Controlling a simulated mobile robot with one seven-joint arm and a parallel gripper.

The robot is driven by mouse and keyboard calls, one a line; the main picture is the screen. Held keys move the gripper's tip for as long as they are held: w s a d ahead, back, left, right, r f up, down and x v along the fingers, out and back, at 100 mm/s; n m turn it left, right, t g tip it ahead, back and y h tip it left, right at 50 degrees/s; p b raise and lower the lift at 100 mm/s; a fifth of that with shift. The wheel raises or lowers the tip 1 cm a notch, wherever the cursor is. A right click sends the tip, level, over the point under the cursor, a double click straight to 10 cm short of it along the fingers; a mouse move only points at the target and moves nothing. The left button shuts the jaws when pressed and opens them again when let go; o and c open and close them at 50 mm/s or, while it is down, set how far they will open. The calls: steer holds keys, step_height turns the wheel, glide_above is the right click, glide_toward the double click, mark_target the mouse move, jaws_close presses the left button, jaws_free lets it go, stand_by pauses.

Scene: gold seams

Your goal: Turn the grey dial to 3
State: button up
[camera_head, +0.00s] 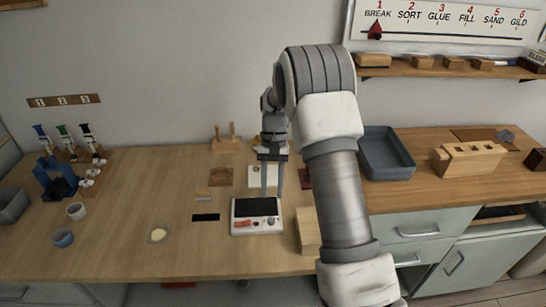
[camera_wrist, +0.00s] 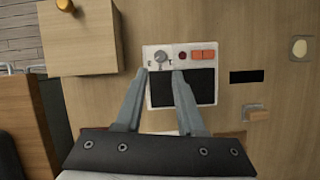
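The grey dial (camera_wrist: 160,57) is a small round knob on a white box (camera_head: 257,228) with a black panel. In the head view the dial (camera_head: 271,221) is at the box's front right; its numbers are too small to read. My gripper (camera_head: 272,194) points down over the box's far part. In the wrist view my gripper (camera_wrist: 160,73) is open, its two fingertips apart, with the dial showing just beyond the gap between them. Nothing is between the fingers. I see no contact with the dial.
A wooden block (camera_head: 308,231) stands close to the box's right. A black strip (camera_head: 206,217) and a small dish (camera_head: 157,234) lie to the left. A blue-grey tray (camera_head: 386,153) is at the right. The front left table is mostly clear.

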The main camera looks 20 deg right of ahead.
steer(key=v, duration=0.9)
steer(key=shift+r+p, duration=0.3)
steer(key=shift+p, duration=0.1)
steer(key=shift+w, duration=0.1)
steer(key=s+a+r+n+t+h, duration=0.15)
steer(key=s+r+t, duration=0.35)
steer(key=s+r, duration=0.85)
steer(key=s+a+n+t, duration=0.1)
steer(key=s+t, duration=0.3)
steer(key=s, duration=1.1)
steer(key=shift+s+a+r+n+t+p, duration=0.2)
steer(key=shift+r+n+t+p, duration=0.25)
steer(key=shift+n, duration=0.3)
